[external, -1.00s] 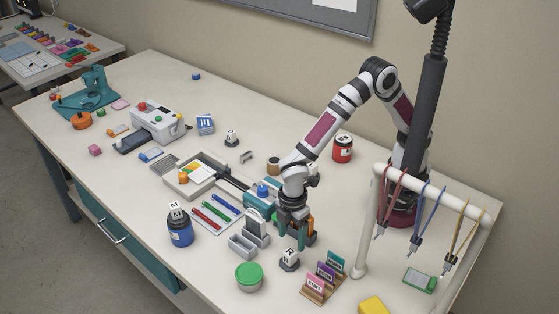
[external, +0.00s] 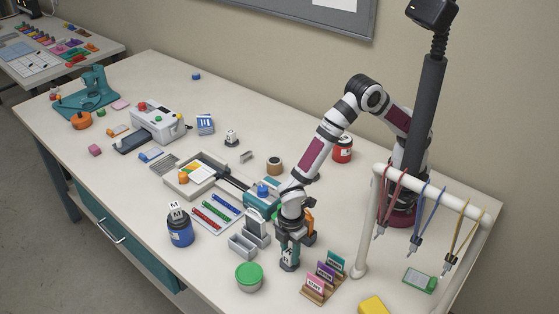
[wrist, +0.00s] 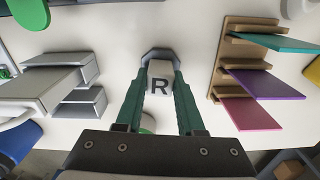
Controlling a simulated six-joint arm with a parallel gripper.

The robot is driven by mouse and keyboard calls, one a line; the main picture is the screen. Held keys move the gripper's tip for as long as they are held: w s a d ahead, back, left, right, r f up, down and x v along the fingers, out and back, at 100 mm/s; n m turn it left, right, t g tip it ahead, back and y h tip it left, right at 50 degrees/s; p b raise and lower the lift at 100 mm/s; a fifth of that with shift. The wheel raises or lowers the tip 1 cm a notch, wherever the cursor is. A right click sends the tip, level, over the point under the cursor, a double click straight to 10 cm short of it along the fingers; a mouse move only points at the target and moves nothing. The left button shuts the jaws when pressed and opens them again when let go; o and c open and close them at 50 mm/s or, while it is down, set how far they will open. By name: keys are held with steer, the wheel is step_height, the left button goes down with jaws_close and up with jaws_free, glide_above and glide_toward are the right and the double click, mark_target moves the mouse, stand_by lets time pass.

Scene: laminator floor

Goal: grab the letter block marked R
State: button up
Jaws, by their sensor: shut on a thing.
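The letter block marked R (wrist: 159,82) is pale with a dark letter, and sits on a dark grey base in the wrist view. My gripper (wrist: 158,90) has its two green fingers on either side of the block, shut on it. In the external view my gripper (external: 289,261) is low at the table, between the grey holder and the card rack. The block is mostly hidden by the fingers there. Another letter block, marked M (external: 176,208), sits on top of a blue jar (external: 180,232).
A wooden rack with coloured cards (external: 322,281) stands close to the right of my gripper. A grey holder (external: 243,244) and a green-lidded jar (external: 249,277) are close on the left. A white frame with hanging cords (external: 362,225) stands farther right.

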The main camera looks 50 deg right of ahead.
jaws_close()
